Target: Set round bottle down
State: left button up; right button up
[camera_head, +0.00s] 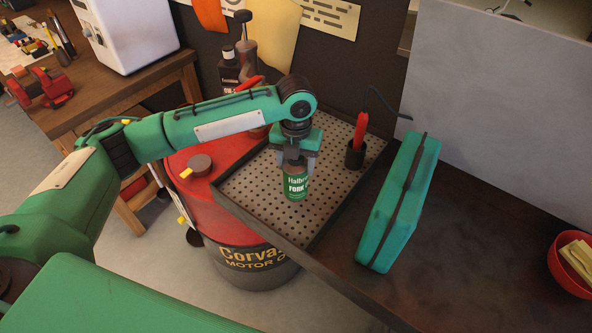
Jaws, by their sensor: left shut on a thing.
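A round green bottle (296,186) with a white-lettered label is upright at the perforated metal tray (238,193). My left gripper (295,160) points down over it and is shut on its upper part. The fingers hide the bottle's top. I cannot tell whether its base touches the tray surface. My right gripper is not in view.
A black cup with a red-handled tool (355,152) stands at the tray's right. A green case (400,203) stands on the dark bench right of the tray. A red drum (208,215) is left. A red bowl (570,280) sits far right.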

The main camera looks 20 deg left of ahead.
pick_arm(q)
jog(key=shift+f, duration=0.5)
notch_tip(320, 180, down, 3)
jog(key=shift+f+p, duration=0.15)
jog(key=shift+p, duration=0.6)
jog(key=shift+f, duration=0.35)
jog(key=o, duration=1.6)
